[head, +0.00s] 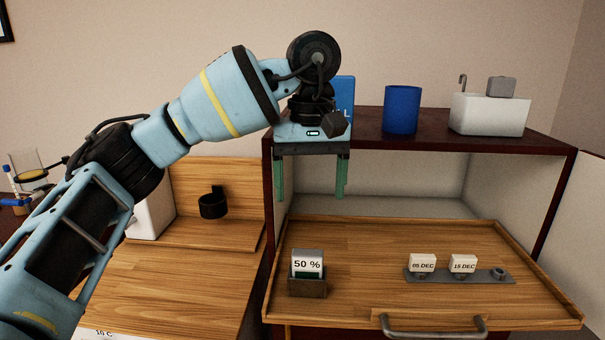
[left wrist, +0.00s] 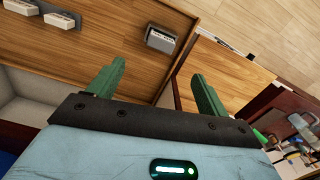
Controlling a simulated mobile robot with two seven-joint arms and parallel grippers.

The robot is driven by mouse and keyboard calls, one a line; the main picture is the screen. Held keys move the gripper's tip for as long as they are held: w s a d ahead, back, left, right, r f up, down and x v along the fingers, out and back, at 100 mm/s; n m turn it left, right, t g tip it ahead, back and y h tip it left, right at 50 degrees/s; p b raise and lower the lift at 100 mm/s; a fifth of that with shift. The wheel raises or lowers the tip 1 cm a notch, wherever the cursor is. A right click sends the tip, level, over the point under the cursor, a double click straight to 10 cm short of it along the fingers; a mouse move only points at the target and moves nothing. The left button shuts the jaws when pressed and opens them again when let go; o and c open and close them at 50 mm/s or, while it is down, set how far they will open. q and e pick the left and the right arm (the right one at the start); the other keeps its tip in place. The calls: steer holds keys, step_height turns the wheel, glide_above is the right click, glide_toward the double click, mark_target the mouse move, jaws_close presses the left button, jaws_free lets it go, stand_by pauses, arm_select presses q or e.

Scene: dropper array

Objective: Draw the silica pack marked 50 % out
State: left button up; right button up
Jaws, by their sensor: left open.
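The silica pack marked 50 % (head: 308,263) stands upright in a small brown holder (head: 307,288) at the left of the pulled-out wooden tray (head: 360,290). Its label faces me and its top rises above the holder. My left gripper (head: 310,194) points down above the pack with its green fingers spread apart and nothing between them. In the left wrist view the holder and pack (left wrist: 162,39) show beyond the gap between the open fingers (left wrist: 157,75), clear of both. My right gripper is not in view.
Two white date blocks, 05 DEC (head: 422,262) and 15 DEC (head: 463,263), sit on a grey strip (head: 442,277) at the tray's right. A raised rim edges the tray. The cabinet top (head: 440,140) above carries a blue cup (head: 402,109) and a white box (head: 490,115).

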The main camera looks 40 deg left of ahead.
arm_select(q)
steer(key=shift+a+r+m, duration=0.15)
steer(key=shift+r+m, duration=0.55)
steer(key=shift+m, duration=0.3)
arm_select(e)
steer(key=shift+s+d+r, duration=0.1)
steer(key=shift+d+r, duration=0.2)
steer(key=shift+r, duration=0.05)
arm_select(q)
glide_toward(307, 252)
step_height(307, 252, down, 10)
steer(key=shift+r, duration=0.25)
steer(key=shift+f, duration=0.35)
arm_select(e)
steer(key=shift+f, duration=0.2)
